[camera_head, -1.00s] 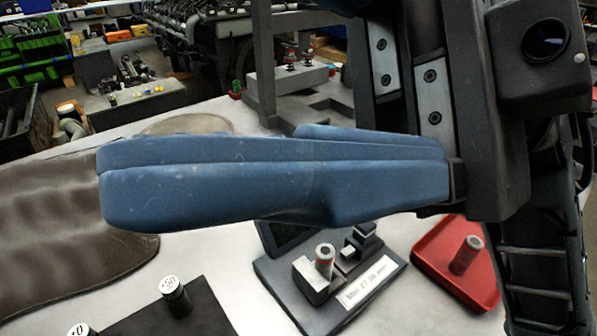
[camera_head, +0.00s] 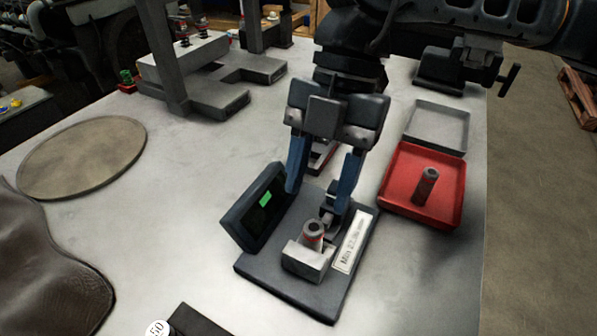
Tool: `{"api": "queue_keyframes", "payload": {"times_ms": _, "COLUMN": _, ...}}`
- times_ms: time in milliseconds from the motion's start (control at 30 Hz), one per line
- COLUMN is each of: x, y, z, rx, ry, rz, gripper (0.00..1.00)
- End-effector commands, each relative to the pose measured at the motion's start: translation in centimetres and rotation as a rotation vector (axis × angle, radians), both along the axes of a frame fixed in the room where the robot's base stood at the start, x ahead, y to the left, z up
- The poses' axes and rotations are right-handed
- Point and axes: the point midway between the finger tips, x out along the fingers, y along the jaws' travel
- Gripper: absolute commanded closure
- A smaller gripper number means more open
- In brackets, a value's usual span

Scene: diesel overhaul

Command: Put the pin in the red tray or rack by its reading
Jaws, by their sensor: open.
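The stand's label reads "Min" and a figure too small to read surely. Its display (camera_head: 263,208) shows a green patch, with no legible number. My gripper (camera_head: 321,192) is open above the back of the stand, its blue fingers pointing down and apart, behind the pin and not touching it. The red tray (camera_head: 398,196) lies right of the stand and holds another grey pin (camera_head: 426,187), standing in it. No numbered rack is clearly in view.
A grey tray (camera_head: 437,125) lies behind the red one. A vise (camera_head: 455,68) stands at the back right, a press frame (camera_head: 190,85) at the back left. A black block with a "50" marker (camera_head: 157,328) is at the bottom edge.

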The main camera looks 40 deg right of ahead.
Motion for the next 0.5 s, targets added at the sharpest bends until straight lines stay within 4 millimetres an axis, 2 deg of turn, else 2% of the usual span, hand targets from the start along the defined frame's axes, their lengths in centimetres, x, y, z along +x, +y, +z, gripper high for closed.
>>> {"api": "queue_keyframes", "payload": {"times_ms": 267, "x": 0.0, "y": -0.2, "z": -1.2, "rx": -0.005, "ry": 0.003, "rz": -0.005, "gripper": 0.47}}
{"api": "queue_keyframes", "payload": {"times_ms": 500, "x": 0.0, "y": -0.1, "z": -3.5, "rx": -0.003, "ry": 0.002, "rz": -0.005, "gripper": 0.47}}
